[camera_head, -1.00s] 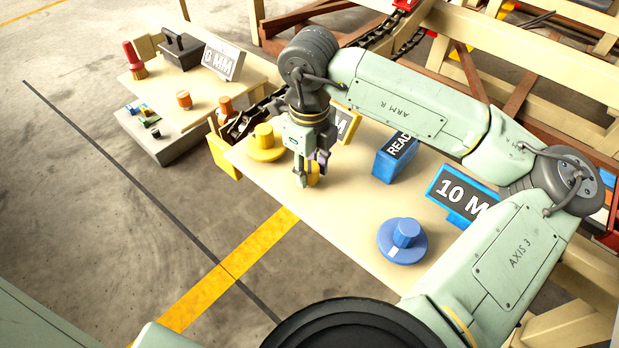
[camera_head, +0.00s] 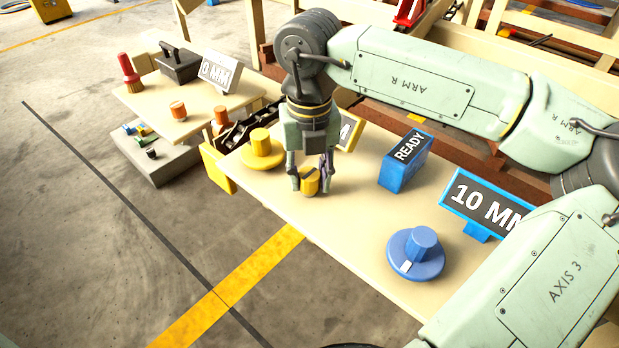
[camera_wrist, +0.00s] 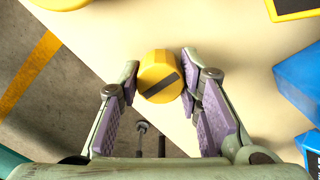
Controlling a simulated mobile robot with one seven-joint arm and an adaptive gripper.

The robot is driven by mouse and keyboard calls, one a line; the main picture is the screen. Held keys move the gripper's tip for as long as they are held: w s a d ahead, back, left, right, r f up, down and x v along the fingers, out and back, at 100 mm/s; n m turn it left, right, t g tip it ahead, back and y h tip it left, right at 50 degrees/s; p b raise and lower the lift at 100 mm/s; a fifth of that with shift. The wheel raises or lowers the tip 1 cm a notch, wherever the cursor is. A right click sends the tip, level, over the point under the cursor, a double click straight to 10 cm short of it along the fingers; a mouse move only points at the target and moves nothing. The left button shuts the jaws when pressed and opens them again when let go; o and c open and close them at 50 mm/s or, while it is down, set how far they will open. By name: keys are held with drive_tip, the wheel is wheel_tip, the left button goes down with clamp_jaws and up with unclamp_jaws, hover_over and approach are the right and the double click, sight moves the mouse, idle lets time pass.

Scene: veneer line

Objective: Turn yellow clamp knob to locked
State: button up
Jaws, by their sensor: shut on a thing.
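A small yellow knob (camera_head: 311,187) stands near the front edge of the beige table. In the wrist view the yellow knob (camera_wrist: 158,76) has a dark bar across its top, slanting up to the right. My gripper (camera_head: 311,186) points down, with one finger on each side of this knob. In the wrist view my gripper (camera_wrist: 158,80) has its fingertips against the knob's left and right sides, shut on it. The knob still stands on the table. No locked mark is readable near it.
A yellow dial (camera_head: 262,149) stands just left of my gripper, with a yellow sign (camera_head: 349,130) behind. A blue READY block (camera_head: 405,162), a blue dial (camera_head: 415,254) and a blue 10 MM sign (camera_head: 482,204) lie to the right. Table between them is bare.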

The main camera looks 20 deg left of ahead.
sight(309, 174)
idle(0.3)
drive_tip(key=o, duration=1.1)
drive_tip(key=shift+o, duration=0.2)
wheel_tip(309, 174, up, 12)
idle(0.4)
